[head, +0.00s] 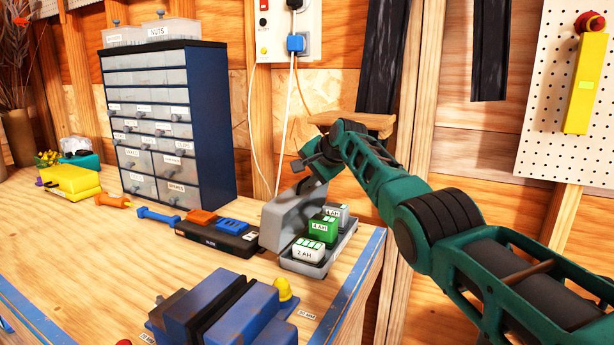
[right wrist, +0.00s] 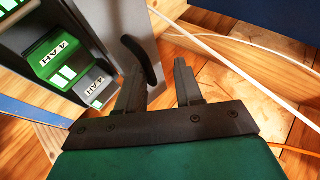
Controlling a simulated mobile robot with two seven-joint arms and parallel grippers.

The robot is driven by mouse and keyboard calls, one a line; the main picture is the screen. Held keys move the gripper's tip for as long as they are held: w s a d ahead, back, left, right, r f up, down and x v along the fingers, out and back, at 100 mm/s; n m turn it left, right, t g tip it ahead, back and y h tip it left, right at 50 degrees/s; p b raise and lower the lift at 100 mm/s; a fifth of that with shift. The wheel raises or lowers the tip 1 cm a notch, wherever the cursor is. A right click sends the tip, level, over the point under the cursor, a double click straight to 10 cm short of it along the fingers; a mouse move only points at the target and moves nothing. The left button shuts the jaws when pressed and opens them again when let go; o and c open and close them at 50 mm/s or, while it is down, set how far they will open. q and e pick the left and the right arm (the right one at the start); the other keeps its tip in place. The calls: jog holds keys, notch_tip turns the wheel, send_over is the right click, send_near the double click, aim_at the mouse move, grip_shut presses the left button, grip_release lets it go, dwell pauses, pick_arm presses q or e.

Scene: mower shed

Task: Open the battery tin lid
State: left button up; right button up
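The battery tin (head: 305,268) is a grey tray on the bench's right end. Its grey lid (head: 287,218) stands raised and tilted at the tray's left side, so the inside shows. It holds a green battery (head: 323,231), a white battery (head: 308,251) and a grey one (head: 340,213). My right gripper (head: 310,170) is above the lid's upper edge. The lid's black handle (right wrist: 143,60) is close beside the left finger; contact is unclear. My left gripper is out of view.
A black case (head: 216,238) with orange and blue tops lies left of the lid. A blue vise (head: 220,312) is in front. A drawer cabinet (head: 168,122) stands behind. White cables (head: 285,125) hang at the wall behind the tin. The bench's left front is clear.

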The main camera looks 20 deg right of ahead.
jog(key=shift+s+f, duration=0.1)
jog(key=shift+f, duration=0.05)
jog(key=b+v, duration=0.2)
jog(key=v, duration=1.1)
jog(key=shift+a, duration=0.1)
dwell(0.6)
